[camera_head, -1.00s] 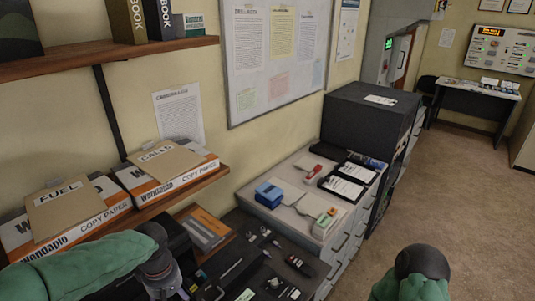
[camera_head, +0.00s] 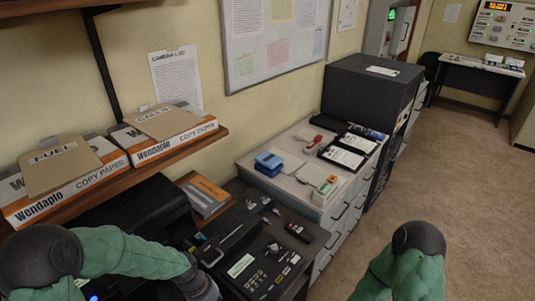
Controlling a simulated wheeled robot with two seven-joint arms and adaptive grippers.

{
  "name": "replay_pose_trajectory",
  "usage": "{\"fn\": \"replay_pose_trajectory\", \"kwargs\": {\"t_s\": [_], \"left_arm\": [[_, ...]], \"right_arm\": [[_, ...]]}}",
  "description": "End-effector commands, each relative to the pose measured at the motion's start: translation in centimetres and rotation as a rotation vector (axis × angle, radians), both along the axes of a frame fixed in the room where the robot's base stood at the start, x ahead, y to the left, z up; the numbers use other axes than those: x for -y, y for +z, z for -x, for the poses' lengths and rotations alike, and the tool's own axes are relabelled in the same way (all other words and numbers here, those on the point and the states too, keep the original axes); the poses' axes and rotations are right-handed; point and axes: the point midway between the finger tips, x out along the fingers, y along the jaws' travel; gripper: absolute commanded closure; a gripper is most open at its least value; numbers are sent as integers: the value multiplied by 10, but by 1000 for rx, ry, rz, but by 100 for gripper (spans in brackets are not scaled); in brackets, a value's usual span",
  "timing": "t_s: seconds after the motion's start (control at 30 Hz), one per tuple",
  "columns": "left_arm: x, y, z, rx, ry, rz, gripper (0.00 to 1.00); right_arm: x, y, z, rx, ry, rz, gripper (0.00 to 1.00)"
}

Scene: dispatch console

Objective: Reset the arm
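My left arm (camera_head: 125,252) comes in from the lower left, green with dark joints, bent over the dark machine below the shelf. Its dark end reaches the bottom edge beside the black console panel (camera_head: 262,258), and its fingers are not visible. My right arm (camera_head: 410,265) shows at the bottom right as a green link with a dark round joint, over the floor. Its gripper is out of view. I see nothing held by either arm.
A wooden shelf (camera_head: 170,150) carries copy-paper boxes with FUEL (camera_head: 60,165) and CALLS (camera_head: 165,122) folders. A grey cabinet (camera_head: 345,205) holds a blue box (camera_head: 268,163) and clipboards. A black cabinet (camera_head: 368,95) stands behind. The floor (camera_head: 465,190) at right is open.

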Motion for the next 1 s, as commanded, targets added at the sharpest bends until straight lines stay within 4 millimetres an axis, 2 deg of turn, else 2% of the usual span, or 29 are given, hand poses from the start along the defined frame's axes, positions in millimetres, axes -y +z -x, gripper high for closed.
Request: {"fn": "replay_pose_trajectory", "kwargs": {"t_s": [0.03, 0.2, 0.4, 0.5, 0.6, 0.7, 1.0], "left_arm": [[8, -32, 9, -4, -27, 21, 37], [30, -105, 32, 31, -105, 76, 37], [48, -179, 68, 75, -181, 103, 37], [53, -207, 85, 95, -213, 101, 37], [56, -225, 98, 111, -239, 95, 37], [57, -235, 106, 122, -255, 89, 37], [57, -238, 109, 128, -264, 85, 37]], "right_arm": [[0, -13, 0, -1, 0, 0, 68], [0, -35, 0, -1, 0, 0, 68], [0, -60, 0, -1, 0, 0, 68], [0, -69, 0, -1, 0, 0, 68], [0, -76, 0, -1, 0, 0, 68], [0, -79, 0, -1, 0, 0, 68], [0, -79, 0, 0, 0, 0, 68]]}}
